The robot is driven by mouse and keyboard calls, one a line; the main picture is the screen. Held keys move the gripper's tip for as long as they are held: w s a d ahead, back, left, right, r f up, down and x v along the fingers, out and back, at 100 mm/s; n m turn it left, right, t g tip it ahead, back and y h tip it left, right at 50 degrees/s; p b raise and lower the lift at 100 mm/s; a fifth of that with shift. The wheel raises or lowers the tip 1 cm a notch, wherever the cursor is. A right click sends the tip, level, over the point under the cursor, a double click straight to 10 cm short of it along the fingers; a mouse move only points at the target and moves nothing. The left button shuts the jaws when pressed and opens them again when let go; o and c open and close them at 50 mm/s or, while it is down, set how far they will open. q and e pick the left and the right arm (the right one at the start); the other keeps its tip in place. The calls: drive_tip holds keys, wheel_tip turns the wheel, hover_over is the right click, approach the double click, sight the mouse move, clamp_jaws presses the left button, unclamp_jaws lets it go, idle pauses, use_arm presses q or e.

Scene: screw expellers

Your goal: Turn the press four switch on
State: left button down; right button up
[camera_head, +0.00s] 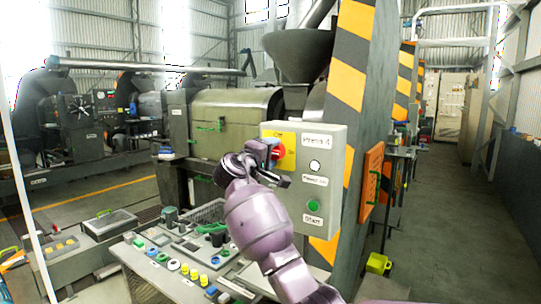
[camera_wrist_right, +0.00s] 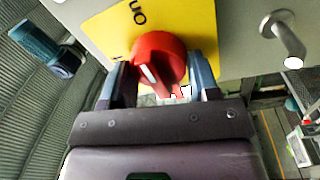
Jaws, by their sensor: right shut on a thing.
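The press four control box (camera_head: 318,180) is a grey box labelled "Press 4" with a yellow plate (camera_head: 288,139) at its upper left. A red rotary switch (camera_head: 276,152) sits on that plate. In the right wrist view the red switch (camera_wrist_right: 160,50) has a white mark on its knob, and inverted "on" lettering shows on the yellow plate (camera_wrist_right: 95,28). My right gripper (camera_head: 274,165) is at the switch, its two fingers on either side of the knob, shut on it. The fingers partly hide the knob. My left gripper is not in view.
A green button (camera_head: 314,205) and a white round lamp (camera_head: 314,166) are on the same box. A console with several coloured buttons (camera_head: 184,269) stands below my right arm. A striped column (camera_head: 350,60) rises behind the box.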

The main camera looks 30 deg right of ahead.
drive_tip(key=shift+f, duration=0.1)
drive_tip(key=o, duration=0.9)
drive_tip(key=v, duration=1.1)
drive_tip(key=shift+b, duration=0.3)
